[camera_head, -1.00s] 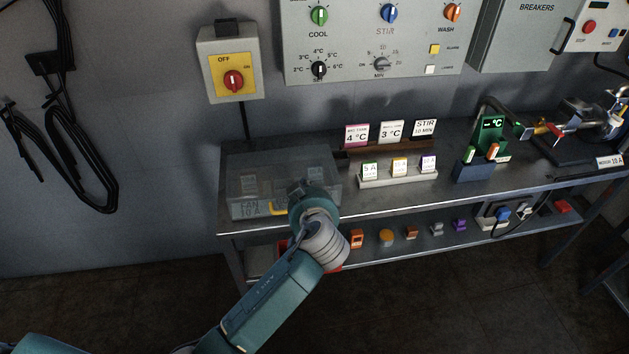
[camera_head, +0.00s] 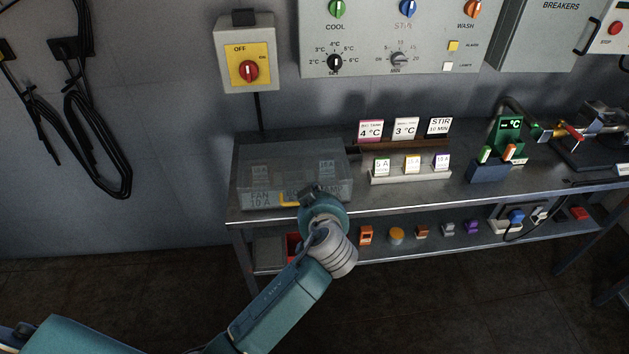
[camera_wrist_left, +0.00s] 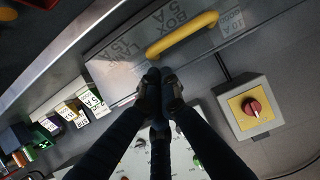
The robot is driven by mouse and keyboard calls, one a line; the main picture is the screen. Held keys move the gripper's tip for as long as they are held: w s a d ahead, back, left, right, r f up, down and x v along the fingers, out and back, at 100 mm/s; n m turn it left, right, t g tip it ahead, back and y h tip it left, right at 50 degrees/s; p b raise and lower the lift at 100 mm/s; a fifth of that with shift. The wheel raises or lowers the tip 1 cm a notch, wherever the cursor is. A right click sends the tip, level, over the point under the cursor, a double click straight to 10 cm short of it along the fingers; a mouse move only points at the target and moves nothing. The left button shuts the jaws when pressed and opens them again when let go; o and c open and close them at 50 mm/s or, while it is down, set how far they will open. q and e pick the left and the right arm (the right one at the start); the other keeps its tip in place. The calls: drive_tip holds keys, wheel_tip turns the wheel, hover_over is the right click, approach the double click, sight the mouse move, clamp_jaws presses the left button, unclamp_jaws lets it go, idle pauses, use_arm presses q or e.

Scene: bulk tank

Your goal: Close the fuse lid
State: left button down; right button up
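The fuse box (camera_head: 258,202) is a translucent grey case on the left end of the bench. Its clear lid (camera_head: 298,162) looks flat over the box in the head view; I cannot tell whether it is fully seated. A yellow handle (camera_head: 286,199) is on the front, partly hidden by my left gripper (camera_head: 316,192). In the left wrist view the yellow handle (camera_wrist_left: 182,35) lies just beyond my left gripper's fingertips (camera_wrist_left: 161,86). My right gripper is not in view.
A red rotary switch (camera_head: 249,70) is on the wall above the box. A rack of fuse cards (camera_head: 411,172) stands to its right, with a blue tester block (camera_head: 490,170) farther right. Small parts line the lower shelf (camera_head: 400,252). Cables hang on the left wall.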

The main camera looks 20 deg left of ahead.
use_arm(q)
drive_tip(key=w+r+v, duration=0.1)
drive_tip(key=r+v, duration=0.1)
drive_tip(key=v, duration=0.9)
wheel_tip(320, 180, down, 24)
drive_tip(key=s+d+m+g+h, duration=0.2)
drive_tip(key=s+m+g+h, duration=0.1)
drive_tip(key=m, duration=0.2)
drive_tip(key=s+a+f+m+g+h, duration=0.1)
drive_tip(key=s+f, duration=0.4)
drive_tip(key=f, duration=0.3)
drive_tip(key=s+f+m+g, duration=0.15)
drive_tip(key=s+f, duration=0.25)
drive_tip(key=f, duration=0.4)
drive_tip(key=s+a+f+g, duration=0.1)
drive_tip(key=s+a+f, duration=0.3)
drive_tip(key=s, duration=0.7)
drive_tip(key=s+a+f+g, duration=0.2)
drive_tip(key=s+a+f, duration=0.1)
drive_tip(key=s+f, duration=0.6)
drive_tip(key=s+a+f+g+h, duration=0.1)
drive_tip(key=s+a+f, duration=0.3)
drive_tip(key=s, duration=0.9)
wheel_tip(320, 180, down, 2)
drive_tip(key=shift+s+a+f+n+g, duration=0.25)
drive_tip(key=shift+a+n+g, duration=0.1)
drive_tip(key=shift+g, duration=0.4)
